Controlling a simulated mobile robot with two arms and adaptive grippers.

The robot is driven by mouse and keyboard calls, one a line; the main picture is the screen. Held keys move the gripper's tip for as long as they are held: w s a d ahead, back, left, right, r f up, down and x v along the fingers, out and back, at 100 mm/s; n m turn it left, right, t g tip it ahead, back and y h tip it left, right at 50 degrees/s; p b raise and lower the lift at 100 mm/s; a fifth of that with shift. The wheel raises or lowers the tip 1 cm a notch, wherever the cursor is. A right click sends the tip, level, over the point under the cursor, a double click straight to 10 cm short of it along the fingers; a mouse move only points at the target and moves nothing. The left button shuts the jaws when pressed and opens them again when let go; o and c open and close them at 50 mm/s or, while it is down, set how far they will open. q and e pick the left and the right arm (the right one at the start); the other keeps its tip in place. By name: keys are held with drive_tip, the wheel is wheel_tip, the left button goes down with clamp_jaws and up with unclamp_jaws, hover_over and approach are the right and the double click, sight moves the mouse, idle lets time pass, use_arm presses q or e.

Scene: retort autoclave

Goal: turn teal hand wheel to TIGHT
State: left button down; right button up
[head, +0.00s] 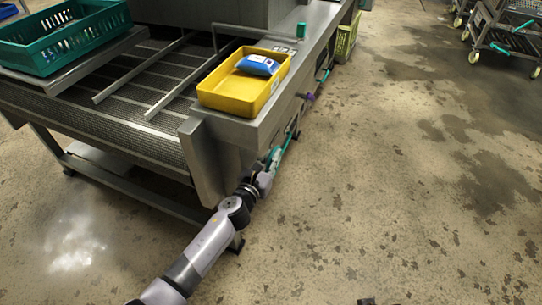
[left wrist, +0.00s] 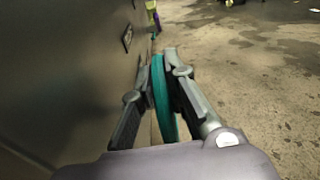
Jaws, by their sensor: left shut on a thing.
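The teal hand wheel (head: 286,143) is on the side of the steel machine, seen nearly edge-on in the head view. My left gripper (head: 270,160) is at the near part of its rim. In the left wrist view the teal rim (left wrist: 161,98) stands between the two fingers of my left gripper (left wrist: 157,66), which are closed on it. The wheel's hub and any TIGHT marking cannot be made out. Small dark tips at the bottom edge of the head view may be my right gripper, but too little shows to tell its state.
A yellow tray (head: 232,104) holding a blue packet (head: 257,65) sits on the machine top. A teal crate (head: 66,40) is at the upper left. Purple (head: 308,97) and teal (head: 325,76) fittings lie farther along the machine side. The floor (head: 400,190) to the right is clear.

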use_arm(q)
drive_tip(key=shift+d+r, duration=0.15)
drive_tip(key=shift+d, duration=0.05)
drive_tip(key=c, duration=1.8)
unclamp_jaws()
drive_tip(key=shift+o, duration=1)
drive_tip(key=shift+a, duration=0.1)
drive_tip(key=v, duration=1.2)
drive_tip(key=shift+f, duration=0.25)
